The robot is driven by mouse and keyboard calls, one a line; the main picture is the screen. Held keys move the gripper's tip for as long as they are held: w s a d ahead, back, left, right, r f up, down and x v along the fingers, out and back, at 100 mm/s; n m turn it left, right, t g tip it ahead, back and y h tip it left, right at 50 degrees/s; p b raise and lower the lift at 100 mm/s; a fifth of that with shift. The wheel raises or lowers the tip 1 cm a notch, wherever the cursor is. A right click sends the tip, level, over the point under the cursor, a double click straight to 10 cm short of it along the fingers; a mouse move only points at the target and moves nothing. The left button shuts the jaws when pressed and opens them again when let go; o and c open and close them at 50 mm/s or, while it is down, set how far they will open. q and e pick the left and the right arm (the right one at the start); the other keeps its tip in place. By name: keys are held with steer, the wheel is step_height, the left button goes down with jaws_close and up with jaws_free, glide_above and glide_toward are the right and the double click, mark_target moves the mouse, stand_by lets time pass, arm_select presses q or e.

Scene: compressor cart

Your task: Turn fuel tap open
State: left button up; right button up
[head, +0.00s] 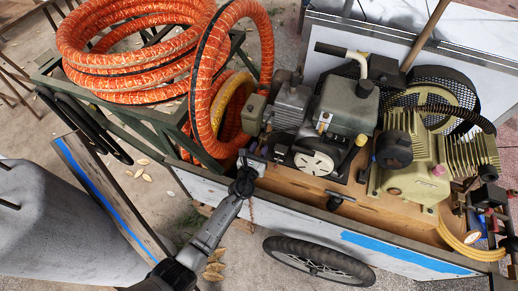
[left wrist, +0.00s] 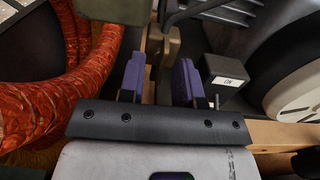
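My left gripper (head: 252,160) is at the near left corner of the engine (head: 345,105), just right of the orange hose. In the left wrist view its two purple-padded fingers (left wrist: 160,78) stand apart with a gap between them. A small olive-brown fitting (left wrist: 165,45) shows just beyond the fingertips; I cannot tell whether it is the fuel tap or whether the fingers touch it. A dark box with a white "ON" label (left wrist: 228,82) is right of the right finger. The tap's lever cannot be made out. My right gripper is not seen.
Coiled orange hose (head: 135,50) crowds the left side, close to the gripper. The white starter disc (head: 315,160) is to its right. The compressor (head: 415,170) stands farther right on the wooden cart bed. The cart's side wall (head: 300,207) runs in front.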

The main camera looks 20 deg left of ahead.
arm_select(q)
steer(key=shift+s, duration=0.15)
steer(key=shift+s, duration=0.25)
steer(key=s+p, duration=0.2)
steer(key=s, duration=1.1)
steer(key=shift+d, duration=0.1)
